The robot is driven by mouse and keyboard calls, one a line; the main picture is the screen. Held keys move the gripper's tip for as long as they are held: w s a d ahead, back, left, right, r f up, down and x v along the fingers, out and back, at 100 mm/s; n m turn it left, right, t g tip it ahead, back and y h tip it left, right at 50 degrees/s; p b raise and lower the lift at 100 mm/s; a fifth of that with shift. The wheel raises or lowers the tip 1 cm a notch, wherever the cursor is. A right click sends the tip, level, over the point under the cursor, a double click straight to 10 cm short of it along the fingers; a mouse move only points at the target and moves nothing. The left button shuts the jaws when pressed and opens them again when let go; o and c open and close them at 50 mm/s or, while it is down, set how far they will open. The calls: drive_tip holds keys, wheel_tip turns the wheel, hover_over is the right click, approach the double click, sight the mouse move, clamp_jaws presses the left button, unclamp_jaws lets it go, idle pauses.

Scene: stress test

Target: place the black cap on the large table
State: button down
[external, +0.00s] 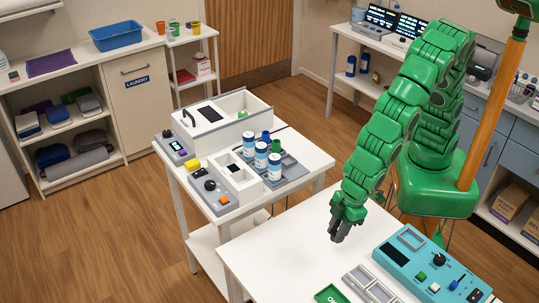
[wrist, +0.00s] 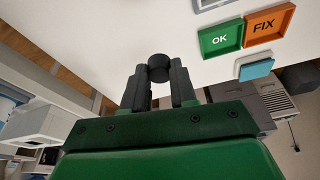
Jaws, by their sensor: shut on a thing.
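In the wrist view, the black cap (wrist: 158,66), a small dark round piece, sits between the tips of my gripper (wrist: 158,78). The fingers are shut on it. In the external view, my gripper (external: 340,232) points down over the white table in the foreground (external: 272,252), which appears to be the large table. The cap cannot be made out there against the dark fingers. The gripper looks a little above the tabletop; the exact gap is hard to tell.
A green OK tray (wrist: 220,39) and an orange FIX tray (wrist: 269,25) lie on the table. A teal control panel (external: 430,268) and grey trays (external: 368,284) fill its right side. A smaller table to the left holds bottles (external: 261,157) and boxes. The foreground table's left part is clear.

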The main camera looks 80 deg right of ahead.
drive_tip(key=w+a+f, duration=0.2)
drive_tip(key=w+a, duration=0.1)
drive_tip(key=a, duration=0.1)
hover_over(305, 282)
drive_tip(key=s, duration=0.1)
drive_tip(key=shift+d+f, duration=0.2)
drive_tip(key=shift+f, duration=1.3)
drive_tip(key=shift+d+f, duration=0.15)
drive_tip(key=shift+f, duration=2.9)
drive_tip(key=shift+f, duration=0.15)
drive_tip(key=c, duration=0.9)
unclamp_jaws()
drive_tip(key=shift+r, duration=0.2)
drive_tip(key=v, duration=1.2)
